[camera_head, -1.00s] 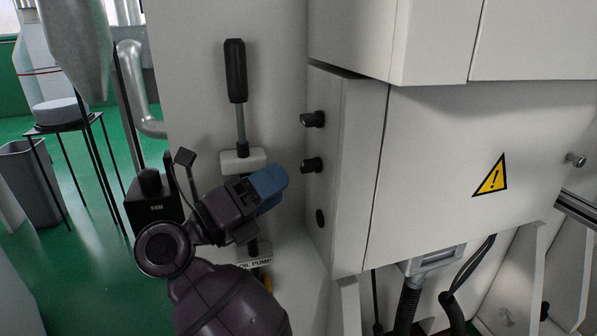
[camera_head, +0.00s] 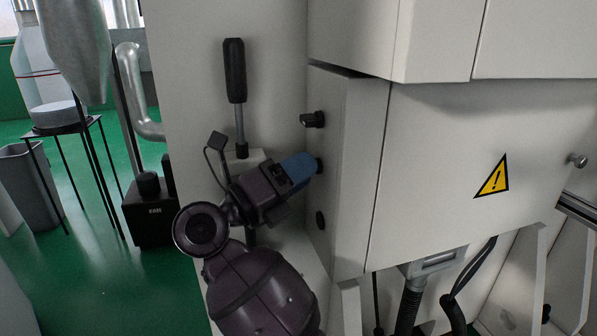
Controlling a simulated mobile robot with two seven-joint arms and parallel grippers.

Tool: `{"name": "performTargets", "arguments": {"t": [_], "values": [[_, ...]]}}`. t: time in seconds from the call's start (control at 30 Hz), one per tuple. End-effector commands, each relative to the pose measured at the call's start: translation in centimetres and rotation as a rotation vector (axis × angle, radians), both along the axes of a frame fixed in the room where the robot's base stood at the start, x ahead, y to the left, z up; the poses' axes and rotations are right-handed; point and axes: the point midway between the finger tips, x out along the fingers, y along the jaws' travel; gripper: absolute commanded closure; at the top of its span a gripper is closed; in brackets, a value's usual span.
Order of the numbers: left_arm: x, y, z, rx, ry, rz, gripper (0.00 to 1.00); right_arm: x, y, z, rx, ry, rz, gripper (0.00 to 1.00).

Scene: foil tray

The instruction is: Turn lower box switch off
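The box's left side face (camera_head: 350,150) carries a column of black fittings. The upper switch (camera_head: 313,119) is a knob that sticks out to the left. The switch below it (camera_head: 319,165) is mostly hidden behind my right gripper (camera_head: 306,166). A flatter dark round fitting (camera_head: 320,220) sits lower on the same face. My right gripper's blue fingers point right at the partly hidden switch, touching it or very close to it. I cannot tell whether the fingers are closed around it. My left gripper is not in view.
A black-handled lever (camera_head: 235,70) stands upright on the panel behind my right gripper. The box's front door (camera_head: 450,180) has a yellow warning sign (camera_head: 493,177) and a small knob (camera_head: 577,160). A small black box (camera_head: 149,215) stands at left above the green floor.

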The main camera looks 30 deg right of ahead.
Motion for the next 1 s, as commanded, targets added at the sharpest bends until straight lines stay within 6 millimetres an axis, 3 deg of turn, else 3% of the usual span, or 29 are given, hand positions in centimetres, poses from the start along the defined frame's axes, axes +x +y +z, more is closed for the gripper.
{"name": "performTargets", "arguments": {"t": [0.1, 0.47, 1.0], "values": [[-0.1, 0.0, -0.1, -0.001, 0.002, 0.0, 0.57, 0.0, 0.0, 0.0, 0.0, 0.0, 0.0, 0.9], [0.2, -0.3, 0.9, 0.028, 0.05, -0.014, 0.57, -0.2, 0.1, 1.0, 0.039, 0.115, 0.001, 0.9], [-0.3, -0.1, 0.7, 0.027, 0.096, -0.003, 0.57, -0.1, 0.1, 0.1, 0.068, 0.239, 0.002, 0.9]]}}
